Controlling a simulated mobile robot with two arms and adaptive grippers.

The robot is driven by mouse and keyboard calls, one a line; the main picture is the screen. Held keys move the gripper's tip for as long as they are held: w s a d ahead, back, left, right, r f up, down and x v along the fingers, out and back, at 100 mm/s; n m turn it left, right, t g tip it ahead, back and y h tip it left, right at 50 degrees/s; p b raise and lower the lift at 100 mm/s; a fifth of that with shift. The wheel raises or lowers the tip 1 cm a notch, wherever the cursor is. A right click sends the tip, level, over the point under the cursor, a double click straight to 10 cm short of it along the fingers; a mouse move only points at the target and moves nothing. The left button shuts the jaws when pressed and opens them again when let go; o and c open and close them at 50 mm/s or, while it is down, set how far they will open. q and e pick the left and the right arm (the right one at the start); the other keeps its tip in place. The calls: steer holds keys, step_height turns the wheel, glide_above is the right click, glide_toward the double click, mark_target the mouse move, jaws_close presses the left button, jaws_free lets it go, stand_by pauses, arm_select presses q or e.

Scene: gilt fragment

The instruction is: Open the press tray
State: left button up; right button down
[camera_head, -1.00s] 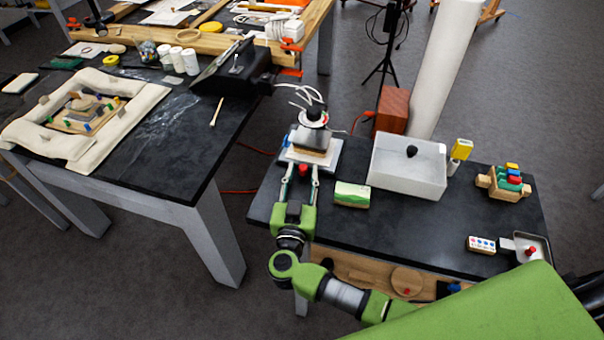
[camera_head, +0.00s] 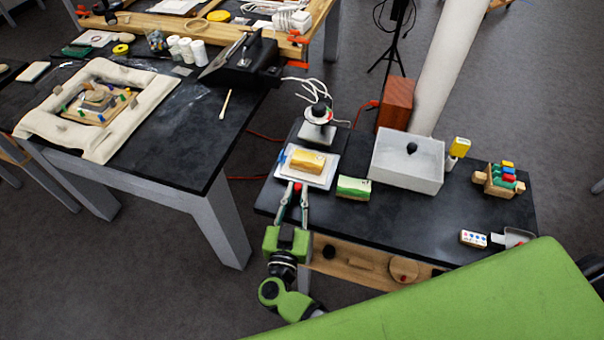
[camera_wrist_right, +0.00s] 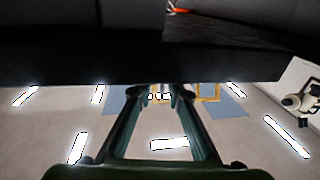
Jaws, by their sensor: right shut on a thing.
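The press (camera_head: 318,132) stands at the left end of the dark table, with a round black top and white cables behind it. Its white tray (camera_head: 318,181) is slid out toward me, clear of the press head. A yellow block (camera_head: 307,161) lies on the tray. A red knob sits at the tray's front edge. My right gripper (camera_head: 297,188) is shut on this knob, reaching in from the front. In the right wrist view its fingers (camera_wrist_right: 160,95) close together at the tips; what they hold is hard to make out there. My left gripper is not in view.
A green and cream block (camera_head: 353,187) lies just right of the tray. Beyond it stands a white box (camera_head: 407,165) with a black knob. A small dotted block (camera_head: 473,239) lies near the front right. A larger dark table (camera_head: 180,150) stands at left, across a gap.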

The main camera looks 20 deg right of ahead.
steer(key=shift+s+a, duration=0.1)
steer(key=shift+s, duration=0.05)
steer(key=c, duration=1.9)
jaws_free()
steer(key=v, duration=1.2)
